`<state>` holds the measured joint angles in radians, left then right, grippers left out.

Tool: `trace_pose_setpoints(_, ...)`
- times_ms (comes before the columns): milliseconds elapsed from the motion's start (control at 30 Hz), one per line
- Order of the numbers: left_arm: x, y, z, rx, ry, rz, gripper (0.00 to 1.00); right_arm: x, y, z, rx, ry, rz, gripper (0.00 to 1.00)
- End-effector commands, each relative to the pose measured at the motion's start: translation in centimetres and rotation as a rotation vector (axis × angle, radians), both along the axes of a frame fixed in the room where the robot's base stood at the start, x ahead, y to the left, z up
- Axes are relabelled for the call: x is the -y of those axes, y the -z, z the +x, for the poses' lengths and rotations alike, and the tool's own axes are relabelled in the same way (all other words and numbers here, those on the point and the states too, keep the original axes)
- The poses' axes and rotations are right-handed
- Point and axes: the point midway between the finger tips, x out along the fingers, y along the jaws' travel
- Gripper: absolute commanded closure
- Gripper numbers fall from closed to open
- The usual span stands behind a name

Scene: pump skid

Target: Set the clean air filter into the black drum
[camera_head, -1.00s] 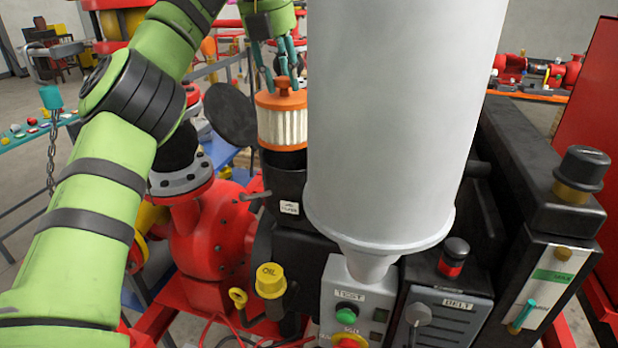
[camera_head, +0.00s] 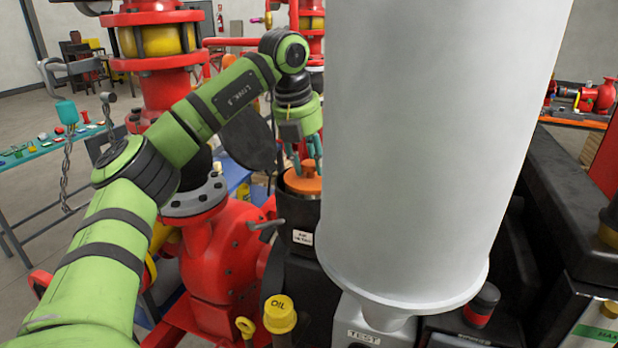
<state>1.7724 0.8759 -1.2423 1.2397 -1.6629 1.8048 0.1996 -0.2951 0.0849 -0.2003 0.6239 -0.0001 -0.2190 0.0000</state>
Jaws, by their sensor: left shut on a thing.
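The air filter shows only its orange top (camera_head: 303,182); its pleated white side is hidden inside the black drum (camera_head: 303,212). The filter sits upright in the mouth of the drum, its cap near the rim. My left gripper (camera_head: 306,168) points down from above, its teal fingers shut on the filter's top knob. Part of the drum is hidden behind the big grey cylinder. Whether the filter rests on the drum's bottom cannot be seen. My right gripper is not in view.
The large grey cylinder (camera_head: 415,150) stands just right of the drum. A dark round lid (camera_head: 248,140) stands open behind it on the left. A yellow oil cap (camera_head: 279,313) and a red pump housing (camera_head: 225,250) are in front and to the left.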

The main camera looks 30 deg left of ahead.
Motion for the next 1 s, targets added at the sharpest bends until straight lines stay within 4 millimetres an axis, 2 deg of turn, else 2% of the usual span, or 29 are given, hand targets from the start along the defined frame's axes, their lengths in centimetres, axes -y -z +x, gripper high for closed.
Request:
trace_pose_setpoints(100, 0.0, 0.7, 0.0, 0.001, 0.001, -0.001, 1.0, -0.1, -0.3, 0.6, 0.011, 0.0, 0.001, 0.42)
trace_pose_setpoints(367, 0.0, 4.0, -0.1, 0.001, 0.001, -0.001, 1.0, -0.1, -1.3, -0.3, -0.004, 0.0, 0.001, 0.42)
trace_pose_setpoints(733, 0.0, 4.7, 0.0, 0.002, 0.001, -0.001, 1.0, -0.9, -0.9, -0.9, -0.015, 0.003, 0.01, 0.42)
trace_pose_setpoints(767, 0.0, 4.7, 0.0, 0.001, 0.001, -0.001, 0.61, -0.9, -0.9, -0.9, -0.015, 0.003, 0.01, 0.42)
trace_pose_setpoints(800, 0.0, 4.6, 0.0, 0.001, 0.001, -0.001, 0.45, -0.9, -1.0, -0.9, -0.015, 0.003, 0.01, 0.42)
trace_pose_setpoints(833, 0.0, 4.6, 0.0, 0.001, 0.001, -0.001, 0.41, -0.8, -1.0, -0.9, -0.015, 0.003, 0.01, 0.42)
trace_pose_setpoints(1000, 0.0, 4.6, 0.0, 0.001, 0.001, -0.001, 0.41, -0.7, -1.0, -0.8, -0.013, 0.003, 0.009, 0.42)
